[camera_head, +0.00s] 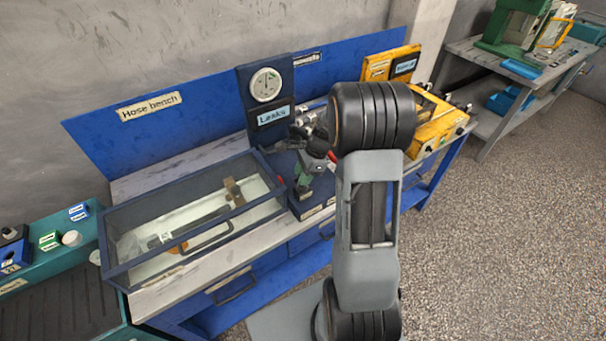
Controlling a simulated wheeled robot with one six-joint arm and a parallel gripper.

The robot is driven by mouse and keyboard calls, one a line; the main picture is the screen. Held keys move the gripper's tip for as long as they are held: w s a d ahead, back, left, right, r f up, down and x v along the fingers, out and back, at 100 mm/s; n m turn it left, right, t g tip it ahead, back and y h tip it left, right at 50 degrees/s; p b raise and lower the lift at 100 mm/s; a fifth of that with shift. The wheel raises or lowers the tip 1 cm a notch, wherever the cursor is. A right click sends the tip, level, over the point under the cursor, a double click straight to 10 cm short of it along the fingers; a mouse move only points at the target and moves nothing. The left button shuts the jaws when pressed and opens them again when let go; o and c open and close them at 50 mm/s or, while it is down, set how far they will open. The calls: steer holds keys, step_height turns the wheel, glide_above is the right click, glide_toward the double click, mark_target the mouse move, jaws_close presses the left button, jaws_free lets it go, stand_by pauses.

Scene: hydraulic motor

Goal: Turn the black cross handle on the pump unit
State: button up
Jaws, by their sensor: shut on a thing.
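The pump unit (265,98) is a dark blue upright panel with a round white gauge and a label reading "Leaks", above a dark blue base on the bench. My gripper (304,140) is small in the view, just right of the label and in front of the unit. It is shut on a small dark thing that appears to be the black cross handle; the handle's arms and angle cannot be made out. My own thick black and grey arm hides the right part of the unit and much of the wrist.
A glass-topped blue case (190,215) sits left of the unit on the blue hose bench. A green and black fixture (303,178) stands below my gripper. A yellow unit (438,125) is behind my arm at right. Open floor (500,240) lies at right.

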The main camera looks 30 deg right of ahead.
steer(key=shift+n+g, duration=0.3)
steer(key=shift+n, duration=0.4)
steer(key=shift+c, duration=0.2)
steer(key=n+g, duration=0.1)
steer(key=n, duration=0.1)
steer(key=shift+w+n, duration=0.1)
steer(key=shift+n, duration=0.3)
steer(key=n+g, duration=0.1)
steer(key=n, duration=0.3)
steer(key=shift+n+g+h+p, duration=0.3)
steer(key=shift+g+h+p, duration=0.05)
steer(key=shift+g+h, duration=0.05)
steer(key=n+g+h, duration=0.1)
steer(key=n, duration=0.3)
steer(key=shift+n+g+h, duration=0.3)
steer(key=shift+n+h, duration=0.5)
steer(key=shift+n, duration=1.2)
steer(key=o, duration=1)
steer(key=shift+c, duration=0.2)
